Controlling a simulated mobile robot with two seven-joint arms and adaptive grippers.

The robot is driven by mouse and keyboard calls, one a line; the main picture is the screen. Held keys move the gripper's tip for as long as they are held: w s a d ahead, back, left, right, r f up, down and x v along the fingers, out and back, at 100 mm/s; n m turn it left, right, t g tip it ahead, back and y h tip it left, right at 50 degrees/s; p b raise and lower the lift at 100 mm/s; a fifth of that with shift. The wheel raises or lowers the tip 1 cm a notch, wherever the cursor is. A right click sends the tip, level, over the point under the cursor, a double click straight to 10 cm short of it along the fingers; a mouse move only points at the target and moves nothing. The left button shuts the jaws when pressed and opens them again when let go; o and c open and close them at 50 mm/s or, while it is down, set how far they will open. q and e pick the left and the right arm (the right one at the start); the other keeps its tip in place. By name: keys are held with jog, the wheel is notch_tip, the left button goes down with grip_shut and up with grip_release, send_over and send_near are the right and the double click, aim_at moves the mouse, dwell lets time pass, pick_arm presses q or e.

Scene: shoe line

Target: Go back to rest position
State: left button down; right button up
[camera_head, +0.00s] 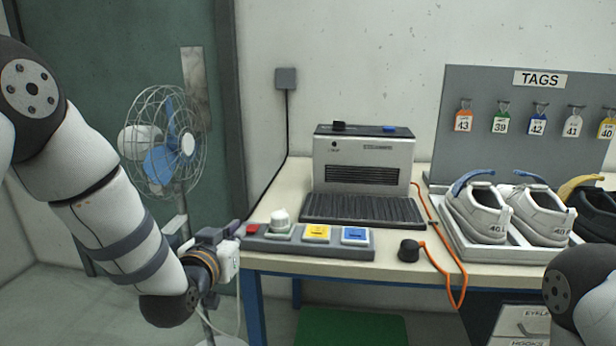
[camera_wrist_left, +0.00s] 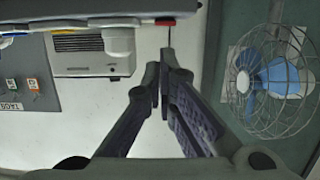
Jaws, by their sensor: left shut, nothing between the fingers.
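My left gripper (camera_head: 236,229) is at the left end of the table, close to the red button (camera_head: 253,229) on the control strip. I cannot tell whether it touches the strip. In the left wrist view its two dark fingers (camera_wrist_left: 163,84) are together with nothing between them. My left arm reaches down from the upper left. Only a rounded part of my right arm shows at the lower right of the head view; its gripper is out of sight.
The control strip (camera_head: 281,246) has a white knob, a yellow and a blue button. Behind stands a grey machine (camera_head: 363,160). White shoes (camera_head: 481,215) sit in a tray at the right, under a tag board (camera_head: 470,85). A fan (camera_head: 165,145) stands behind my left arm.

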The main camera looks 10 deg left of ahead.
pick_arm(q)
jog(key=s+f+g, duration=0.8)
jog(key=s+f, duration=0.9)
jog(key=f, duration=0.4)
jog(key=s+f+g, duration=0.2)
jog(key=s+g, duration=0.1)
jog(key=s, duration=0.7)
jog(key=s+a+f+g, duration=0.1)
jog(key=s+f+g, duration=0.2)
jog(key=s, duration=0.6)
jog(key=s+a+f+g, duration=0.1)
jog(key=s+f+g, duration=0.2)
jog(key=s, duration=0.7)
jog(key=shift+s+a+n+y, duration=0.25)
jog(key=shift+s+n+y, duration=0.05)
jog(key=shift+n, duration=0.1)
